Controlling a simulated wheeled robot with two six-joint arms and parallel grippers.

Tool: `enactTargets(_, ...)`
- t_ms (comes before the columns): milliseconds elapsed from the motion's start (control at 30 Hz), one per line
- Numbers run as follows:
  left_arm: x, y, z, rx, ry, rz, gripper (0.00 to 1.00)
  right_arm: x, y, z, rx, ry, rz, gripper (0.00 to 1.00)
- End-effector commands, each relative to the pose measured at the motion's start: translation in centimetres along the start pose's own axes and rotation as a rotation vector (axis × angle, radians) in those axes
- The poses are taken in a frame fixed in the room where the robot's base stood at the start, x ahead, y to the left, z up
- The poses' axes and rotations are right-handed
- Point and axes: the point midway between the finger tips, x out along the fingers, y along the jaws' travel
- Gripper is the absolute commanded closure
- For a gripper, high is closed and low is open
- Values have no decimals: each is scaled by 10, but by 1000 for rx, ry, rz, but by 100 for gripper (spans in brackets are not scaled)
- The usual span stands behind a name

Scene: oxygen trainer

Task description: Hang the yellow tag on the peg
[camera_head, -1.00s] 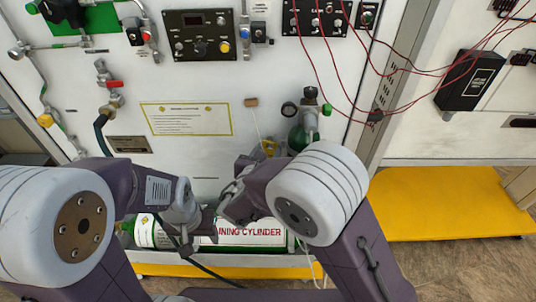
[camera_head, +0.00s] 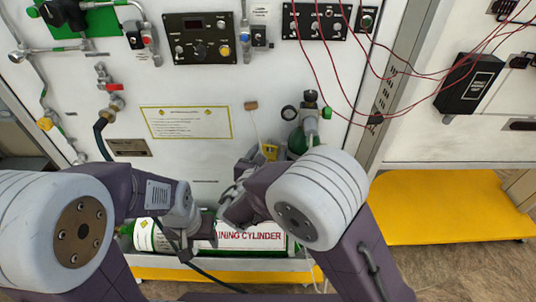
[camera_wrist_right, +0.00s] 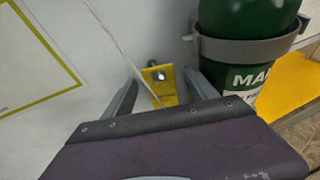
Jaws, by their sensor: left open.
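The yellow tag (camera_head: 270,151) is in front of the white panel, at the lower end of a pale cord. It also shows in the right wrist view (camera_wrist_right: 162,92), with a dark hole or stud near its top; I cannot tell which. A small brown peg-like block (camera_head: 250,105) sits on the panel above, at the cord's upper end. My right gripper (camera_wrist_right: 158,78) is open, its fingers on either side of the tag; contact is not clear. In the head view my right arm partly covers the tag. My left gripper (camera_head: 198,232) is open, low by the lying cylinder.
A green training cylinder (camera_head: 250,237) lies along the panel's foot. An upright green cylinder (camera_wrist_right: 245,50) in a grey bracket stands right of the tag. A yellow-edged notice (camera_head: 187,122) is left of the tag. Red wires (camera_head: 330,75) hang at the upper right.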

Motion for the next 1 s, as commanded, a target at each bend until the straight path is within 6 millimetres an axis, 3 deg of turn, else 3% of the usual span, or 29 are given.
enactTargets(167, -2, 0, 0, 0, 0, 0, 48, -10, 1, 0, -1, 1, 3, 34)
enactTargets(400, -8, 0, -1, 0, 0, 0, 48, -63, 2, 1, -1, 0, 5, 34)
enactTargets(533, -10, 0, -1, 0, 0, 0, 48, -83, 1, 1, 0, 0, 3, 34)
enactTargets(1000, -10, 0, -1, 0, 0, 0, 48, -91, 0, 0, 0, 0, 0, 34)
